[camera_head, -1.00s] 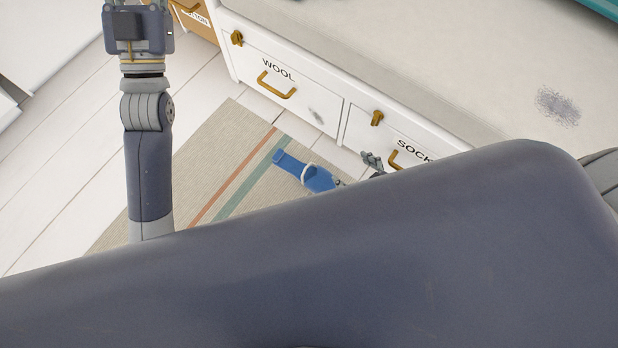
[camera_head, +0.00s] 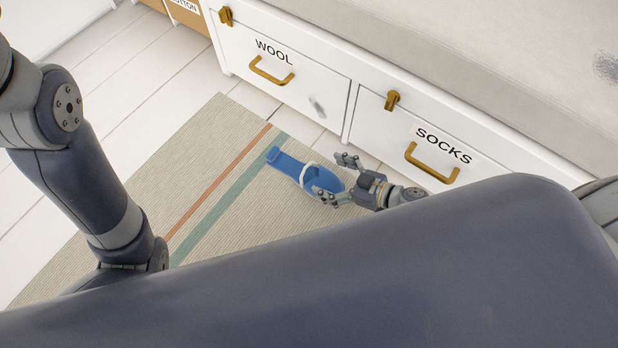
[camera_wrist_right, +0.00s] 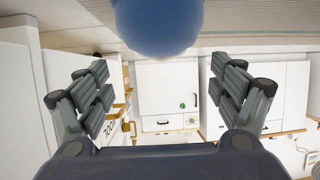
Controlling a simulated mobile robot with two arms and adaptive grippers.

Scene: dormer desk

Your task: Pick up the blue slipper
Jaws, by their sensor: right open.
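The blue slipper (camera_head: 288,165) with a white band lies on the striped rug in the head view. My right gripper (camera_head: 336,177) is at its right-hand rounded end. Its fingers are open, one towards the drawers beside the slipper, the other overlapping the slipper's near edge. In the right wrist view a rounded blue end of the slipper (camera_wrist_right: 158,22) shows at the top, between and beyond the open fingers (camera_wrist_right: 163,88). I cannot tell whether a finger touches it. My left arm shows at the left of the head view, but its gripper is out of frame.
The rug (camera_head: 190,165) lies on white floorboards (camera_head: 110,100). White drawers labelled WOOL (camera_head: 290,95) and SOCKS (camera_head: 400,140), with brass handles, stand close behind the slipper. My dark body hides the lower part of the head view.

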